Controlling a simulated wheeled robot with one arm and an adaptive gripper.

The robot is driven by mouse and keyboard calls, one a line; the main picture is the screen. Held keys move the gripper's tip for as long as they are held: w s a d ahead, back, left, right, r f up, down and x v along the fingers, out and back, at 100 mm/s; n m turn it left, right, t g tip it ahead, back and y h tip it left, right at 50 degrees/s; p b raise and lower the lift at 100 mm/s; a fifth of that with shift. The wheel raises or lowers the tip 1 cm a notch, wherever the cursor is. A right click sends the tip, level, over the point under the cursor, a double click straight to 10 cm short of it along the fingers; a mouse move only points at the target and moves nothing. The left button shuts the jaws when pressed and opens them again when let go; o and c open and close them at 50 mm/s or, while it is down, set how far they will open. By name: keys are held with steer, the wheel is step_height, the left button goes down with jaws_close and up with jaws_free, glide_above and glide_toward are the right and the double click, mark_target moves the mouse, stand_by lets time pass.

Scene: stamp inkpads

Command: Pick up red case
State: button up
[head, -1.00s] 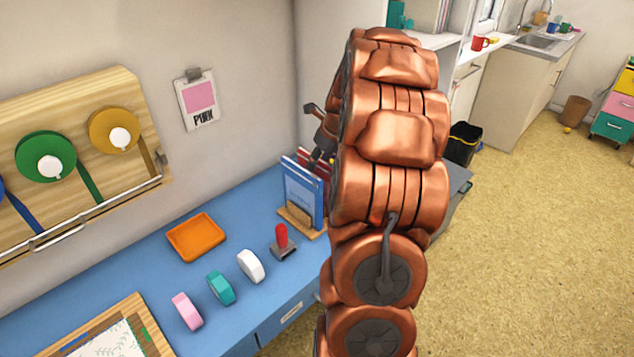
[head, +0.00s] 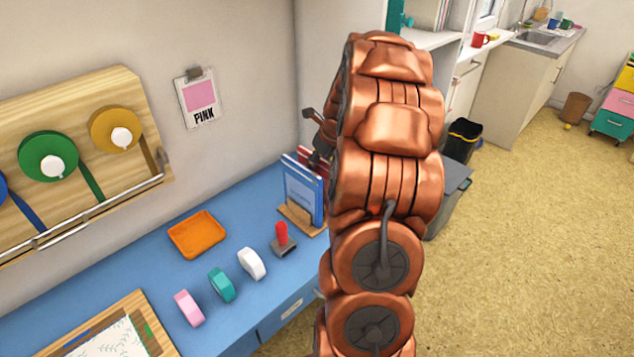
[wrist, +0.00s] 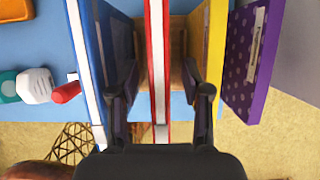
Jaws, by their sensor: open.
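The red case (wrist: 157,60) stands upright and edge-on in the middle of the wrist view, in a wooden rack (head: 303,215) with other cases. My gripper (wrist: 161,88) is open, with one finger on each side of the red case and visible gaps to it. In the head view a bit of the red case (head: 313,159) shows behind the blue case (head: 304,192). My gripper is mostly hidden there by my copper arm.
In the wrist view the blue case (wrist: 86,60) stands close left of my left finger. A yellow case (wrist: 213,60) is close to my right finger, with a purple case (wrist: 246,55) beyond. A red-handled stamp (head: 282,238) and orange tray (head: 198,234) lie left on the blue desk.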

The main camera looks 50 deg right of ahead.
jaws_close()
stand_by(0.5)
